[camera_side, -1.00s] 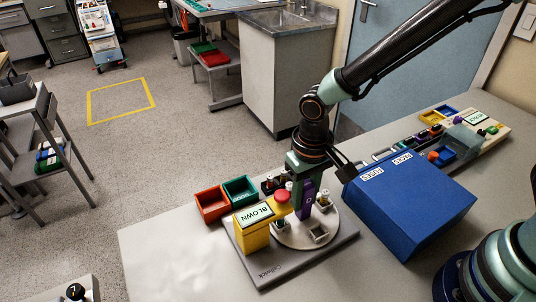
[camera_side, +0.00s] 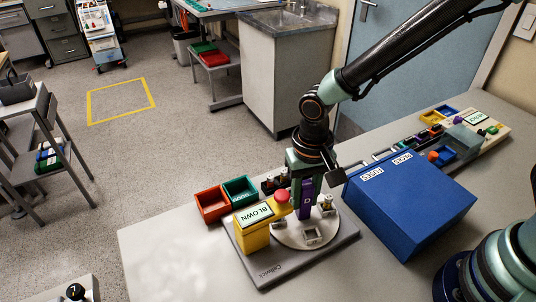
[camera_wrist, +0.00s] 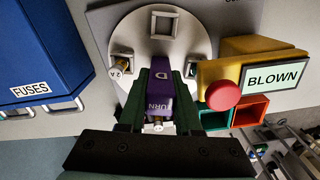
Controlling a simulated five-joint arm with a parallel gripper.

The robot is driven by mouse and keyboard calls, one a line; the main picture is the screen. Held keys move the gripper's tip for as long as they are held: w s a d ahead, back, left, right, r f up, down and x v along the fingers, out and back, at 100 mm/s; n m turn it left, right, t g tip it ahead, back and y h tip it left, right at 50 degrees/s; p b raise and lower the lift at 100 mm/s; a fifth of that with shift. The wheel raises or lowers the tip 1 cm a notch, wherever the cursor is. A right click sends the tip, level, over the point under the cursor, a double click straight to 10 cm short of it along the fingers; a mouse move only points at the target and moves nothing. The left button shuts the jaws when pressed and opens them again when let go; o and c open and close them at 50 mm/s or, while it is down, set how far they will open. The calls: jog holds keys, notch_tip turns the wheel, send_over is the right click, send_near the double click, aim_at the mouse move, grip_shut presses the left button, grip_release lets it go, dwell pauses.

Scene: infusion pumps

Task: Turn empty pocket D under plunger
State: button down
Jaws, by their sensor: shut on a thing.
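A pale round turntable (camera_side: 283,238) sits on a grey base. My gripper (camera_wrist: 157,100) is shut on a purple upright block (camera_side: 307,194) at the turntable, marked D, with part of the word TURN showing in the wrist view (camera_wrist: 161,78). An empty-looking square pocket (camera_side: 311,236) is at the turntable's near side; it is at the top in the wrist view (camera_wrist: 164,23). A pocket with a metal-ended fuse (camera_side: 326,203) is right of the block. The red plunger knob (camera_side: 282,196) tops the yellow tester (camera_side: 254,233), left of my gripper. What lies under the plunger is mostly hidden.
The tester's screen (camera_side: 255,215) reads BLOWN. Orange (camera_side: 211,204) and teal (camera_side: 240,189) bins stand behind it. A large blue box (camera_side: 415,205) labelled FUSES stands close on the right. The table's front-left area is clear.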

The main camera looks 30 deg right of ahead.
jog(key=shift+m, duration=7.5)
jog(key=c, duration=0.9)
grip_release()
notch_tip(320, 180, up, 12)
jog(key=shift+r, duration=0.1)
